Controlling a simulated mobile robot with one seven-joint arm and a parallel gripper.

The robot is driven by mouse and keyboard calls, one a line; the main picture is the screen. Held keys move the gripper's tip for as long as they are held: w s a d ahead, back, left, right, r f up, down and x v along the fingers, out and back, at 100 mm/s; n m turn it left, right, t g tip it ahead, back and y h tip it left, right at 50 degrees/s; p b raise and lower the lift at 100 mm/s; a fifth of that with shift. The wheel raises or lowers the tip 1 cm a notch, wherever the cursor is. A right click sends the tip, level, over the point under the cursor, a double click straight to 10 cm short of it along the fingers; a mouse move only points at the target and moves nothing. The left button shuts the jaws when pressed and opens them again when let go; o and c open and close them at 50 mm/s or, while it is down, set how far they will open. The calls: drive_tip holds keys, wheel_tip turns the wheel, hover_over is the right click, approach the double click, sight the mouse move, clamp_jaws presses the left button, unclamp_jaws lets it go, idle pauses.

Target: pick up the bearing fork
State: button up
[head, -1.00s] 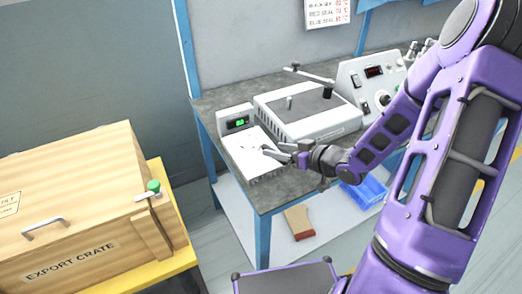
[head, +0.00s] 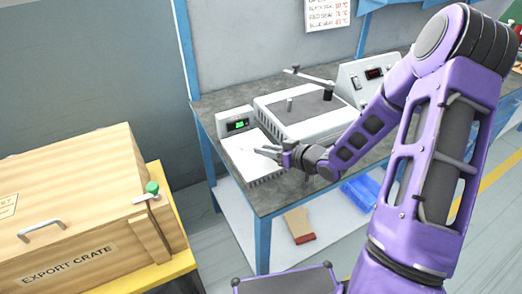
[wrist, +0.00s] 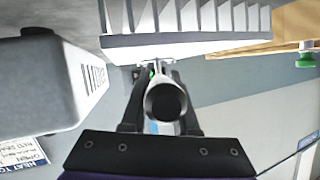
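The bearing fork shows in the wrist view as a pale round handle (wrist: 166,101) with a dark end facing the camera, lying between my fingers. In the head view its pale thin part (head: 266,150) reaches left from my fingertips, low over the white plate of the scale (head: 240,160). My gripper (head: 286,151) comes from the right; its dark fingers (wrist: 160,115) lie close along both sides of the handle and look shut on it. The fork's far end is mostly hidden in the wrist view. I cannot tell whether it touches the plate.
A white device with a lever (head: 300,112) stands just behind and right of my gripper. A control panel (head: 372,78) is further right. The export crate (head: 75,205) stands at the left on a yellow stand. A blue bin (head: 362,190) lies on the lower shelf.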

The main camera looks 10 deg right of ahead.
clamp_jaws()
drive_tip(key=shift+r, duration=0.1)
